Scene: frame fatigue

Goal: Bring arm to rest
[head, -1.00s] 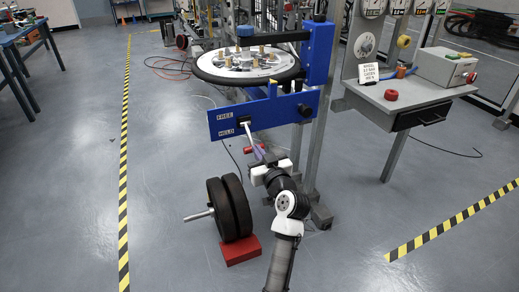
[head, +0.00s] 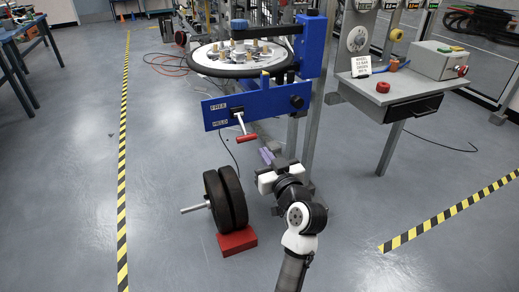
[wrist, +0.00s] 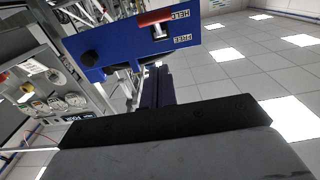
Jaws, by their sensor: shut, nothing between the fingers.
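My gripper (head: 266,154) is shut and empty. It sits in front of and below the blue panel (head: 222,113) marked FREE and HELD. The panel's lever with a red grip (head: 247,138) slants downward, and my fingertips are a little below and right of the grip, apart from it. In the wrist view, my dark fingers (wrist: 158,86) are together and point toward the panel (wrist: 115,38). The red grip (wrist: 155,19) is beyond them at the top, near the HELD label. My arm is still stretched forward.
A black double wheel (head: 225,200) with a metal axle rests by a red block (head: 237,241), left of my arm. A round fixture plate (head: 215,65) is above the panel. A grey bench (head: 400,95) stands at right. Open floor lies on both sides.

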